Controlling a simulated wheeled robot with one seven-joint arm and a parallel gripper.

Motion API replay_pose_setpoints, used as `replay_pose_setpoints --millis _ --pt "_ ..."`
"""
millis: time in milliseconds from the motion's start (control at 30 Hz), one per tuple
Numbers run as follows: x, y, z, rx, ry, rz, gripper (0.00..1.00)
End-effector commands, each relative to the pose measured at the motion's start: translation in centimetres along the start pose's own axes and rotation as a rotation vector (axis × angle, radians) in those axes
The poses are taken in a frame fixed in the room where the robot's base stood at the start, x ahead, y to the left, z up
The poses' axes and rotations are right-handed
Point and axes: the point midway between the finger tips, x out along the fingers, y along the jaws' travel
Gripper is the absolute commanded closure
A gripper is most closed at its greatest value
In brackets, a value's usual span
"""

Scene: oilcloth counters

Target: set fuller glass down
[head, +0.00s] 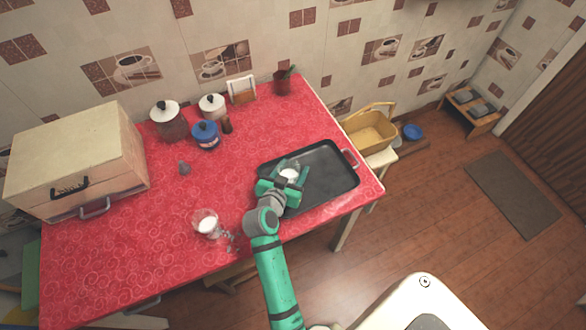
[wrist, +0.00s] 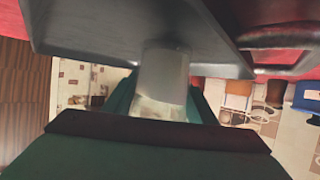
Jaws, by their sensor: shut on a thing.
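My gripper (head: 286,178) is shut on a clear glass (head: 290,174) with white contents. In the head view it is over the dark tray (head: 325,180) at the right end of the red counter. In the wrist view the held glass (wrist: 165,72) is between my fingers, with its far end close against the tray (wrist: 110,28); whether it touches is unclear. A second clear glass (head: 206,224) with white contents stands on the counter, left of my arm. I cannot tell the two fill levels apart surely.
The red counter (head: 130,235) holds a wooden bread box (head: 80,160), a dark jar (head: 168,122), a blue pot (head: 206,136), a white-lidded pot (head: 212,106) and a red cup (head: 283,83). Small grey pieces lie by the second glass. The tray's right part is clear.

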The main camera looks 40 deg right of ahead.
Motion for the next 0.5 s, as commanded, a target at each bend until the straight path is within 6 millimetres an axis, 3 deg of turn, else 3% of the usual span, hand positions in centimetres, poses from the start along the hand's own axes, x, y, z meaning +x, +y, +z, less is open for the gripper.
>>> replay_pose_setpoints --millis 100,133,200,500 --pt "0.09 0.00 0.15 0.000 0.001 0.000 0.83" --pt "0.11 0.02 0.25 0.000 0.000 0.000 0.46" --pt "0.12 0.06 0.21 0.001 0.000 0.001 0.30" --pt "-0.18 -0.52 0.25 -0.003 0.000 -0.009 0.30"
